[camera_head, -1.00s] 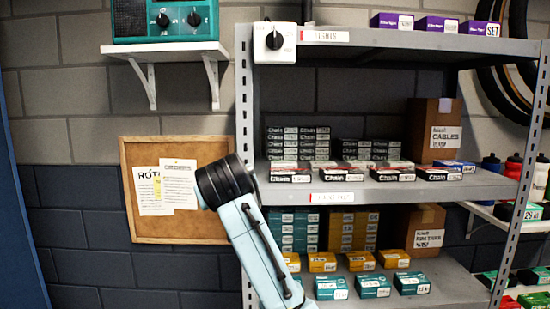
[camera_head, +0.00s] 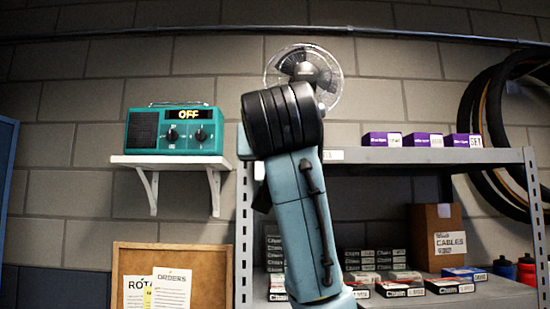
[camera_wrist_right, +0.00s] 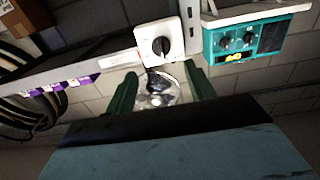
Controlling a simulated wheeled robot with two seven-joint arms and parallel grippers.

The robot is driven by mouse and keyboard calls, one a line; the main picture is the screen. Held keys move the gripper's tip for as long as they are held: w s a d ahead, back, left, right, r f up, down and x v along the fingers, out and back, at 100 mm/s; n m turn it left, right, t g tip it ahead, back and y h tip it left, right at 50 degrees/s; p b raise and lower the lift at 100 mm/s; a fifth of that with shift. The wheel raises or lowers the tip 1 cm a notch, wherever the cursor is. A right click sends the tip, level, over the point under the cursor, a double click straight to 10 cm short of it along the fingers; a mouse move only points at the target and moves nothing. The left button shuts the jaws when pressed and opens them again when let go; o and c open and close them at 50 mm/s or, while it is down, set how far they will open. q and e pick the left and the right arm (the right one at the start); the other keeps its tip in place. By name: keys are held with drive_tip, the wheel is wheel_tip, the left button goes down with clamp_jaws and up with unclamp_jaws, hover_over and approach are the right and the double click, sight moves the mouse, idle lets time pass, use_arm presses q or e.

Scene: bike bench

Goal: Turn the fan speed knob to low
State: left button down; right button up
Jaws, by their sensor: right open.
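The fan speed knob (camera_wrist_right: 161,46) is a black dial on a white wall box (camera_wrist_right: 147,40) in the right wrist view, which shows the scene turned over. Its pointer setting is too small to read. My right gripper (camera_wrist_right: 160,88) is open and empty, its two dark green fingers apart, with the knob showing beyond them and not touched. In the head view my right arm hides the knob box and the gripper. A round wall fan (camera_head: 322,75) with a clear cage shows behind the arm; it also shows between the fingers in the wrist view (camera_wrist_right: 158,91). My left gripper is not in view.
A teal radio (camera_head: 175,130) reading OFF stands on a white wall shelf (camera_head: 172,161) to the left. The metal rack (camera_head: 440,155) holds purple boxes (camera_head: 422,140) and other stock. Tyres (camera_head: 490,120) hang at the right. A corkboard (camera_head: 130,262) is below the radio.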

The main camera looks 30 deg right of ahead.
drive_tip(key=p+x, duration=0.1)
drive_tip(key=x, duration=0.9)
drive_tip(key=shift+p, duration=0.3)
drive_tip(key=shift+a+f, duration=0.1)
drive_tip(key=c, duration=1)
drive_tip(key=shift+o, duration=0.2)
